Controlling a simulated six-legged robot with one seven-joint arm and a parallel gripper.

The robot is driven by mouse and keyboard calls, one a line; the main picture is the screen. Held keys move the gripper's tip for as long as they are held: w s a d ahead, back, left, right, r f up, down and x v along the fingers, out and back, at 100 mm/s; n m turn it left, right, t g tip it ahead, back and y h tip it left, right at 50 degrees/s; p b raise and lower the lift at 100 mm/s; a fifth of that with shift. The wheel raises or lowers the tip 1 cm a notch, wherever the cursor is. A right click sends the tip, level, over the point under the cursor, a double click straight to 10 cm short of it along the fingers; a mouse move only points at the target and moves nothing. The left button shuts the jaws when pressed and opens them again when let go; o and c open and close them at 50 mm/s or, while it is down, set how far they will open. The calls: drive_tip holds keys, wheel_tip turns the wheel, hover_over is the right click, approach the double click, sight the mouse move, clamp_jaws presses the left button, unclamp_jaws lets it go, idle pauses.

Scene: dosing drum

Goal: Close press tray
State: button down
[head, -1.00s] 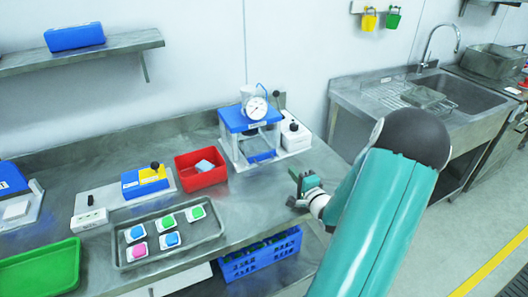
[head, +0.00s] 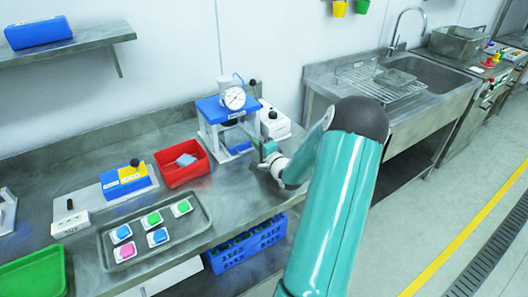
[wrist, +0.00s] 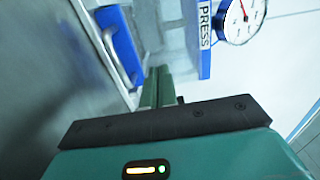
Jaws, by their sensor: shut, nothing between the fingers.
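The press (head: 228,108) stands on the steel bench against the wall, with a blue top and a round dial gauge (head: 234,98).
A white box (head: 274,122) with a black knob stands right of the press. A red bin (head: 181,179) is to the left. A grey tray (head: 105,244) holds several coloured pieces. A blue crate (head: 232,256) is under the bench. The sink (head: 430,83) is right.

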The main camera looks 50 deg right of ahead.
sight(248, 136)
drive_tip(key=shift+x, duration=1.2)
drive_tip(key=x, duration=0.3)
drive_tip(key=shift+w, duration=0.3)
drive_tip(key=shift+w+r, duration=0.2)
drive_tip(key=shift+w, duration=0.15)
drive_tip(key=shift+w, duration=0.1)
